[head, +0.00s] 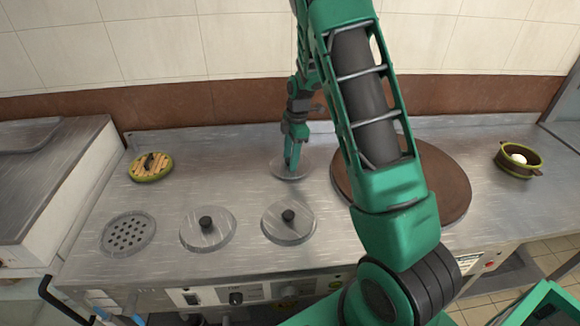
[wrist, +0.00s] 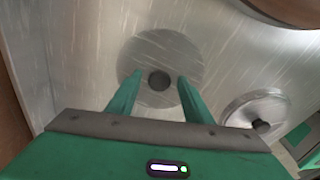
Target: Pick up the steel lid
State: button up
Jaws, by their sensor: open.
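A round steel lid (head: 304,170) lies flat at the back of the steel counter, under my gripper (head: 291,164). In the wrist view the same steel lid (wrist: 165,48) shows a dark round knob (wrist: 159,81) at its middle. My gripper (wrist: 159,77) is open, with one green finger on each side of the knob. I see a gap between each finger and the knob. In the head view the knob is hidden behind my fingers. Two more steel lids with black knobs, a left one (head: 205,238) and a right one (head: 290,233), lie nearer the front edge.
A large brown round plate (head: 452,190) lies right of the lid, partly behind my arm. A perforated steel disc (head: 127,234) and a yellow-green slatted disc (head: 150,170) are at left. An olive pot (head: 520,170) with something white inside stands far right. A wall runs behind.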

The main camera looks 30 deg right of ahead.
jog(key=c, duration=1.1)
jog(key=shift+r, duration=0.1)
